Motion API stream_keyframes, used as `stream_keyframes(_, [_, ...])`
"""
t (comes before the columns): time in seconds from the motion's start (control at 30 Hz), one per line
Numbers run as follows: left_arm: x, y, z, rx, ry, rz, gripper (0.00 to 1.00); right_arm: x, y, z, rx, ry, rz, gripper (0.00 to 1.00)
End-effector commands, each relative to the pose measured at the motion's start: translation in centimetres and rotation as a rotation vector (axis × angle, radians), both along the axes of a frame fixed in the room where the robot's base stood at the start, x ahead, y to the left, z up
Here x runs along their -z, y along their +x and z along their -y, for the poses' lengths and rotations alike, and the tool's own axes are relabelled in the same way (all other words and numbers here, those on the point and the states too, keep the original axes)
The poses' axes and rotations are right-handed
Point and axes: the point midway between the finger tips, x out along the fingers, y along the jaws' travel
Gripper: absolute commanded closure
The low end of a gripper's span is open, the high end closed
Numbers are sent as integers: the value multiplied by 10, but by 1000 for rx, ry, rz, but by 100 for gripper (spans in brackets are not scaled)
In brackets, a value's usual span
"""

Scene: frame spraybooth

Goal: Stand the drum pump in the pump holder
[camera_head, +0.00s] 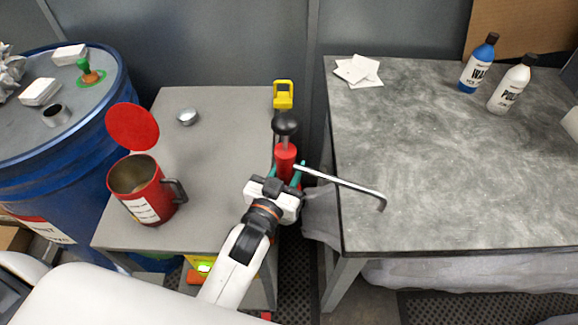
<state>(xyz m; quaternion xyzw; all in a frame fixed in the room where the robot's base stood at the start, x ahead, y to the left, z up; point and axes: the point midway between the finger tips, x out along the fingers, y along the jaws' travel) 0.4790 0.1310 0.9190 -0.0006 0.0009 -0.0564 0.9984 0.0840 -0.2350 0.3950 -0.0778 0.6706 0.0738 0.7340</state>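The drum pump (286,155) has a red body, a black knob on top and a bent silver spout reaching right over the dark table's edge. My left gripper (286,178) has its teal fingers on either side of the red body and appears shut on it. The pump looks about upright at the grey cart's right edge; its lower end is hidden by my gripper and arm. A yellow bracket (283,94) with an opening is just behind the black knob; I cannot tell if it is the pump holder. My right gripper is not in view.
The grey cart (215,130) carries a red can (140,190) with its lid up and a small metal cap (187,117). A blue drum (90,140) stands left. The dark table (440,170) holds white pads (358,70) and two bottles (479,65); its middle is clear.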

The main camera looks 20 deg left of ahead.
Motion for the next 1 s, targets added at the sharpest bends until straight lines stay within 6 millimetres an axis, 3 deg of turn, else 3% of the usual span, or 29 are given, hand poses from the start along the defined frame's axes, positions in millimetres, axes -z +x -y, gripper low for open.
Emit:
stream_keyframes(0.47, [2,1,0,0,-3,13,100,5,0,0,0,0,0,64])
stream_keyframes(0.5, [2,1,0,0,-3,13,62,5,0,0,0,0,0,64])
stream_keyframes(0.63, [4,0,0,0,-3,9,41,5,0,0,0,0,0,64])
stream_keyframes(1.0, [11,-5,-1,-1,2,-8,40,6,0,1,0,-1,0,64])
